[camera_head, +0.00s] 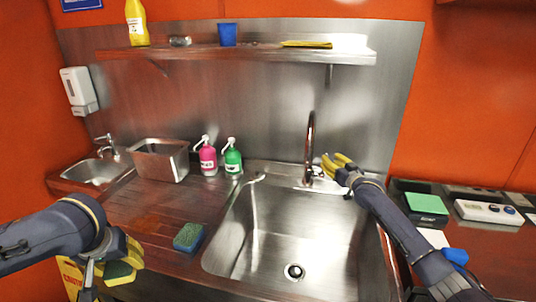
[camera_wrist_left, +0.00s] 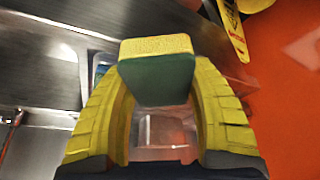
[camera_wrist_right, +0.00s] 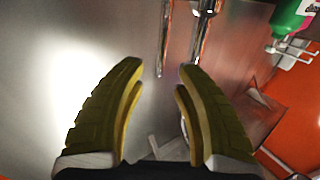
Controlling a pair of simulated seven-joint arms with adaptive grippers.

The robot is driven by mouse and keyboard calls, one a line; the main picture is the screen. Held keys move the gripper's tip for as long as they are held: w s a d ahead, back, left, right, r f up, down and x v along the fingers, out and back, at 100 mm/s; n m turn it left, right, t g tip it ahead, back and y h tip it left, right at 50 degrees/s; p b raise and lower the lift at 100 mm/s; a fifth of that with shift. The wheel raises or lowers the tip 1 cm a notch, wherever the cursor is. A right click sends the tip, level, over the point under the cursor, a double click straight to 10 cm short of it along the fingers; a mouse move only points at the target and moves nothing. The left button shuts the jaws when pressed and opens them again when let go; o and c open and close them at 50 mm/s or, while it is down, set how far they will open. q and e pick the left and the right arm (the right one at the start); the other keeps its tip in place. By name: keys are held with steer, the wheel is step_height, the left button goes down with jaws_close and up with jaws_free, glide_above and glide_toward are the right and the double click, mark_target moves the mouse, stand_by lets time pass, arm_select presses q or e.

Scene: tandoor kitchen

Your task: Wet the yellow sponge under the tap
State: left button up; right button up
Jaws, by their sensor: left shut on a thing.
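The yellow sponge (camera_head: 120,273), with a green side, is held in my left gripper (camera_head: 128,262) at the lower left, in front of the counter. In the left wrist view the sponge (camera_wrist_left: 155,46) sits between the two yellow fingers. The tall curved tap (camera_head: 310,140) stands at the back of the sink (camera_head: 300,243). My right gripper (camera_head: 340,162) is beside the tap, just to its right. In the right wrist view its fingers are apart and empty, with the tap's metal pipe (camera_wrist_right: 203,35) beyond them. Contact with the tap cannot be told.
A blue and green sponge (camera_head: 189,237) lies on the counter left of the sink. Pink (camera_head: 208,159) and green (camera_head: 232,157) pump bottles and a metal container (camera_head: 160,160) stand behind. A shelf (camera_head: 240,55) runs above. A green-topped box (camera_head: 424,208) is right of the sink.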

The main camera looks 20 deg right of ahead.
steer(key=shift+w, duration=1.85)
jaws_close()
